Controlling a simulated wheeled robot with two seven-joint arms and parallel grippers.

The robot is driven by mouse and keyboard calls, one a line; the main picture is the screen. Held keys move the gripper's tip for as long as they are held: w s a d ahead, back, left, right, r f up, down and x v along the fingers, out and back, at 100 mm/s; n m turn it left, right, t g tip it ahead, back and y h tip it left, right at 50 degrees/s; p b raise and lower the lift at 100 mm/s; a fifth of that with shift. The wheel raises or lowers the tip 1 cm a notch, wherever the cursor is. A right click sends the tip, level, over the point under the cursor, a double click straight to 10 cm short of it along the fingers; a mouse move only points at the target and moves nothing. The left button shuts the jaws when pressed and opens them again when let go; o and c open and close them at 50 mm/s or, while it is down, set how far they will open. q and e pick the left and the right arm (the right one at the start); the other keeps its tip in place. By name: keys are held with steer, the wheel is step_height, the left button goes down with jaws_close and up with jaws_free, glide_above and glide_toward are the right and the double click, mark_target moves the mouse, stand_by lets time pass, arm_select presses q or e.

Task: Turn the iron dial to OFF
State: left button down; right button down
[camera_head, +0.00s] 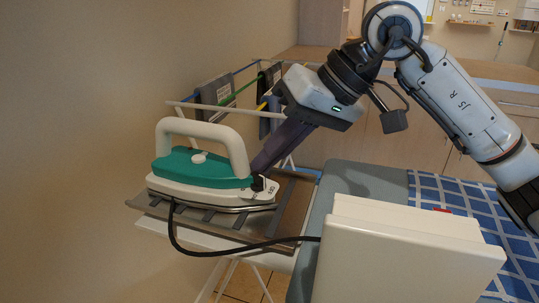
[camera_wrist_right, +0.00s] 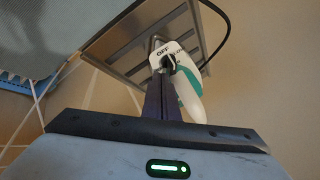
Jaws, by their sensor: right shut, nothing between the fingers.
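The iron (camera_head: 190,168) has a green and white body and a cream handle, and it rests flat on a slatted metal stand (camera_head: 290,212). Its dial (camera_head: 268,187) is at the right end of the iron. In the right wrist view the white plate with the OFF mark (camera_wrist_right: 163,50) and part of the dark dial (camera_wrist_right: 170,61) show just beyond the fingertips. My right gripper (camera_head: 258,172) is shut and empty, its fingers slanting down to the dial. Whether they touch it, and the dial's exact setting, I cannot tell. My left gripper is not in view.
A black cord (camera_head: 220,252) runs from the iron toward a cream box (camera_head: 400,250) in front. A grey board with a blue checked cloth (camera_head: 480,205) lies to the right. A drying rack with dark cloths (camera_head: 217,90) stands behind the iron, beside the wall.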

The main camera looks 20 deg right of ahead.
steer(key=shift+w, duration=0.1)
stand_by(0.4)
steer(key=shift+w, duration=0.7)
